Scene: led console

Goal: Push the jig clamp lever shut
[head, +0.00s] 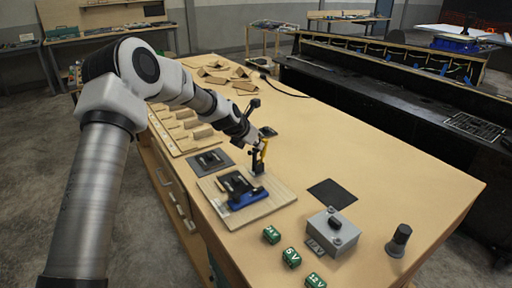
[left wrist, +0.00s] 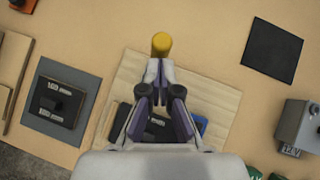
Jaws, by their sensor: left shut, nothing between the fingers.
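The jig is a pale wooden board (head: 278,195) on the bench, carrying a black and blue fixture (head: 240,190). A black clamp (head: 257,172) stands at its far edge, with a yellow lever (head: 264,147) pointing up. The yellow lever tip (left wrist: 161,43) shows nearly end-on in the left wrist view. My left gripper (head: 256,152) is over the clamp beside the lever. Its fingers (left wrist: 160,70) are shut and empty, just short of the yellow tip in that view; I cannot tell whether they touch it. They hide part of the fixture. My right gripper is not in view.
A dark plate (head: 210,162) lies left of the board. Right of it are a black mat (head: 332,193), a grey box (head: 333,233) and a dark knob (head: 399,240). Several green voltage blocks (head: 291,257) sit in front. Bench space behind the mat is clear.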

